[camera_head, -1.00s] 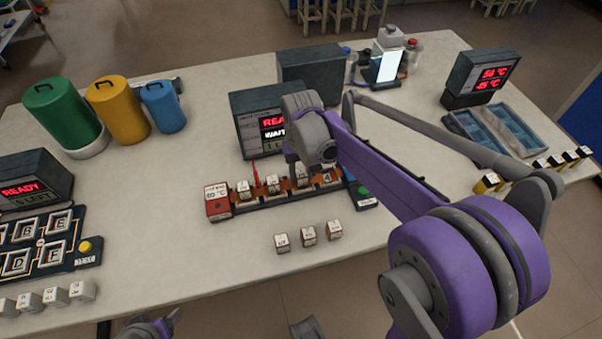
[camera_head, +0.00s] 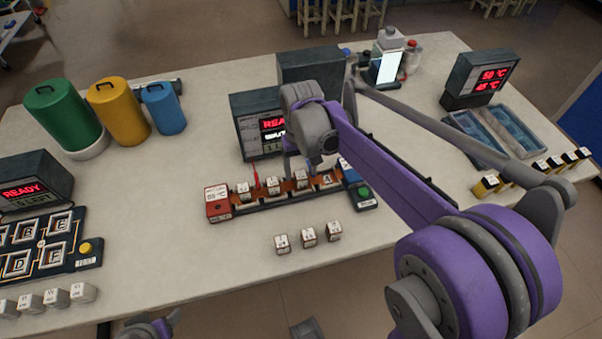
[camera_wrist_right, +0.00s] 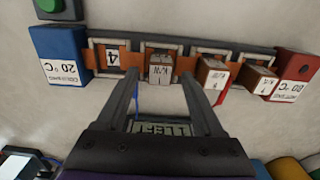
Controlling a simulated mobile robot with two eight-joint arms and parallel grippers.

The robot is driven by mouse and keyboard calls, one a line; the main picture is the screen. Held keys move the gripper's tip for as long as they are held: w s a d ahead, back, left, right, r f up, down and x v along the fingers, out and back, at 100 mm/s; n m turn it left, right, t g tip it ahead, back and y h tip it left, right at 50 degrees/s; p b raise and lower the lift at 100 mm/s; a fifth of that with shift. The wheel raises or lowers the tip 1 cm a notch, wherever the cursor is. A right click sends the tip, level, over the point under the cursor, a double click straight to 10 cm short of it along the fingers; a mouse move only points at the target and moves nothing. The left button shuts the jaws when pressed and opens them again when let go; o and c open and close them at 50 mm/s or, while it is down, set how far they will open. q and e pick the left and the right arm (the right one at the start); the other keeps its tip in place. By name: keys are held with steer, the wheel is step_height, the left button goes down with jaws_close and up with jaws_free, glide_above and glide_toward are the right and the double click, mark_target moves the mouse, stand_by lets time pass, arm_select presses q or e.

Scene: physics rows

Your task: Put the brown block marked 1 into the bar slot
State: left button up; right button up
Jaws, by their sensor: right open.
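The bar (camera_head: 262,202) lies mid-table, with a red end block (camera_head: 218,205) at its left and a blue end block (camera_head: 361,192) at its right. Three brown-sided blocks with white faces sit in its slots; the third (camera_wrist_right: 162,70) is nearest the empty slot marked 4 (camera_wrist_right: 112,58). My right gripper (camera_wrist_right: 160,75) is open, its fingers on either side of that third block, pointing down at the bar. I cannot tell whether they touch it. The block markings are too small to read surely. My left gripper (camera_head: 153,326) shows only partly at the bottom edge.
Three loose blocks (camera_head: 308,236) stand in front of the bar. A display box (camera_head: 251,124) stands close behind it. A lettered panel (camera_head: 42,245) is at the left, a blue tray (camera_head: 492,135) at the right. The table in front of the bar is mostly clear.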

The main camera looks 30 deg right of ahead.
mark_target(301, 175)
step_height(301, 175, up, 9)
steer(key=shift+r+p, duration=0.15)
steer(key=shift+p, duration=0.3)
stand_by(1.2)
